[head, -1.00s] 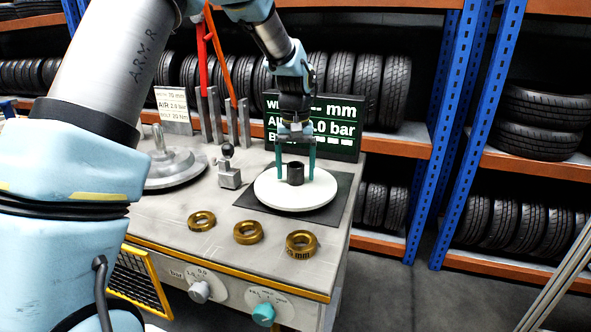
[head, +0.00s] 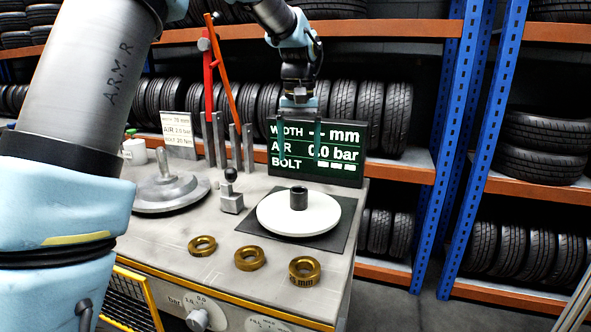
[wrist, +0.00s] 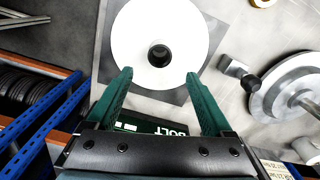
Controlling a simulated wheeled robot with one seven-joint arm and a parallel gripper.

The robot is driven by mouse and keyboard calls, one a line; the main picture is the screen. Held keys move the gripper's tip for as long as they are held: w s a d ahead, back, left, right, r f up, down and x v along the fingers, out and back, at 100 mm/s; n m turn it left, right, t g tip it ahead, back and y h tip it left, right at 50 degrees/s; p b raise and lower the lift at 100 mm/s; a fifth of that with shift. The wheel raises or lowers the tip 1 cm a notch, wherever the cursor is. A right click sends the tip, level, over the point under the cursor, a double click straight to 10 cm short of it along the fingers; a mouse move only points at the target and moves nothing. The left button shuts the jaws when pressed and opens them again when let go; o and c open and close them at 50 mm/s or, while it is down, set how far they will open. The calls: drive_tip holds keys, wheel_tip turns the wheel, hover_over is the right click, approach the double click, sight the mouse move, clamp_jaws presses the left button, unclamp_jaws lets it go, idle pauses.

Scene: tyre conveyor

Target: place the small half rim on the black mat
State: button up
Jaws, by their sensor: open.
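The small half rim is a white disc (head: 275,214) with a short dark hub at its centre. It lies flat on the black mat (head: 340,232) at the right end of the bench. It also shows in the wrist view (wrist: 135,30), with mat corners around it. My gripper (head: 298,150) is above and behind the disc, in front of the green display board. Its two green fingers are wide apart with nothing between them, as the wrist view (wrist: 155,75) shows. The fingers are clear of the hub.
A grey half rim with a post (head: 166,190) lies on the left of the bench. A small block with a black ball knob (head: 231,197) stands between the two rims. Several brass rings (head: 249,257) lie along the front. The display board (head: 320,155) and upright posts (head: 220,140) stand behind.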

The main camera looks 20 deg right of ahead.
drive_tip(key=w+a+f+n, duration=0.1)
drive_tip(key=a+f, duration=0.2)
drive_tip(key=a, duration=0.6)
drive_tip(key=a+f+n, duration=0.1)
drive_tip(key=a+f, duration=0.1)
drive_tip(key=a, duration=0.7)
drive_tip(key=s+a+f+n, duration=0.1)
drive_tip(key=s+a+f, duration=0.2)
drive_tip(key=s+a, duration=0.2)
drive_tip(key=s+a+f+n+t, duration=0.1)
drive_tip(key=s+a+f, duration=0.3)
drive_tip(key=a, duration=0.8)
drive_tip(key=shift+s+a+t, duration=0.15)
drive_tip(key=shift+s+t, duration=0.15)
drive_tip(key=shift+s, duration=0.4)
